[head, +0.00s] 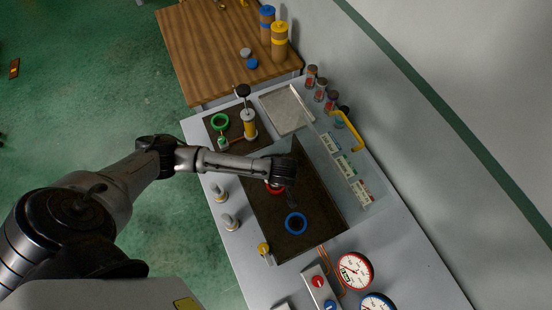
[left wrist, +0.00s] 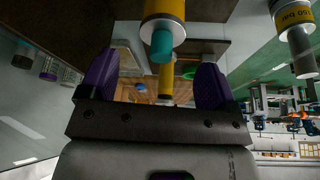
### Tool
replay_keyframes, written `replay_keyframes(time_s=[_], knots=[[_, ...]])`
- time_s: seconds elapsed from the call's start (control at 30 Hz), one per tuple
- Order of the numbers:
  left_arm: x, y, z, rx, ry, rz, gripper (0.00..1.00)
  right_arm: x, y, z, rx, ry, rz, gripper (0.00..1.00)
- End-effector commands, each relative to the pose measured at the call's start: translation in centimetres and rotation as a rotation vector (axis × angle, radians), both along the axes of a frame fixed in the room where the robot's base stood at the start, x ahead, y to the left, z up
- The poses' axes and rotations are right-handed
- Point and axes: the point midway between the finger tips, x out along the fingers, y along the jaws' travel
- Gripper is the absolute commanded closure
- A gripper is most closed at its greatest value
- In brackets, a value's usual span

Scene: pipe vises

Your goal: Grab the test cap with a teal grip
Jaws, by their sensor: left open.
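The test cap with a teal grip (left wrist: 161,47) shows at the top middle of the left wrist view, with a yellow body and a pale collar. That view is upside down, so the teal grip points up in the room. My left gripper (left wrist: 157,72) has purple fingers, spread apart and empty. The teal grip appears in line with the gap between them; I cannot tell how far ahead it is. In the head view my left gripper (head: 285,185) is over the dark mat, and I cannot make out the cap there. My right gripper is not in view.
A yellow "150 bar" piece with a grey grip (left wrist: 298,38) stands to one side. A red ring (head: 274,188) and a blue ring (head: 296,223) are on the mat. A clear panel (head: 345,165) stands right of my gripper. Gauges (head: 354,271) are at the front.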

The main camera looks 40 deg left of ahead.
Motion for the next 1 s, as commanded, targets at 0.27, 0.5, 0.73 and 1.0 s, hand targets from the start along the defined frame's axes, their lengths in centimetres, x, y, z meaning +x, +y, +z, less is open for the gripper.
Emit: replay_keyframes(time_s=[0.27,0.5,0.73,1.0], knots=[[0.4,0.8,-1.6,0.003,0.002,0.000,0.17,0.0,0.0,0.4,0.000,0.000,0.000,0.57],[0.9,1.6,-4.4,0.001,0.002,0.001,0.17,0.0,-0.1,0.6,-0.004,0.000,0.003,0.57],[1.1,1.9,-5.2,0.000,0.000,0.000,0.17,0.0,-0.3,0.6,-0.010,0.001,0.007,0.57],[1.1,1.9,-5.1,0.000,0.000,-0.001,0.29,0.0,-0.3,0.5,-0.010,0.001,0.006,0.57]])
